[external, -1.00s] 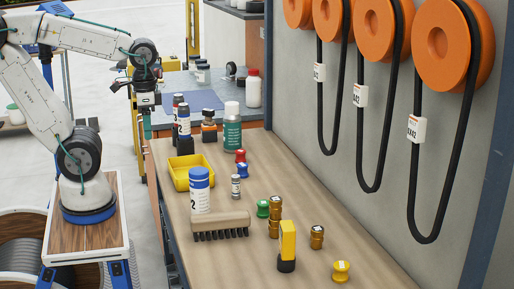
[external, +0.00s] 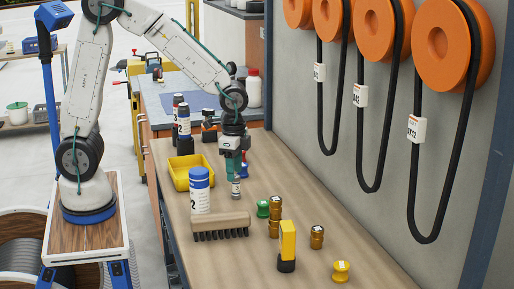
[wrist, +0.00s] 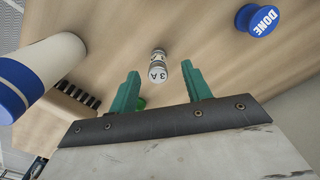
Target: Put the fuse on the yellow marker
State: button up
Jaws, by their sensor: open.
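The fuse (external: 236,187) is a small grey and white cylinder standing upright on the wooden bench top. In the wrist view the fuse (wrist: 158,68) shows "3 A" on its top and lies between the fingertips as seen from above. My gripper (external: 236,177) points down right over the fuse. In the wrist view my gripper's (wrist: 160,72) green fingers are apart, one on each side of the fuse. I cannot tell whether they touch it. The yellow marker (external: 341,271) is a small spool-shaped piece near the bench's front right, with nothing on it.
A blue-capped bottle (external: 200,189) and a brush (external: 220,226) stand left of the fuse. A yellow bin (external: 190,174) is behind.

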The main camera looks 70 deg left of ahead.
aim_at(236, 198)
jog(key=f, duration=0.6)
jog(key=shift+w+d+f, duration=0.1)
jog(key=shift+w+d, duration=0.05)
jog(key=shift+d, duration=0.2)
grip_shut()
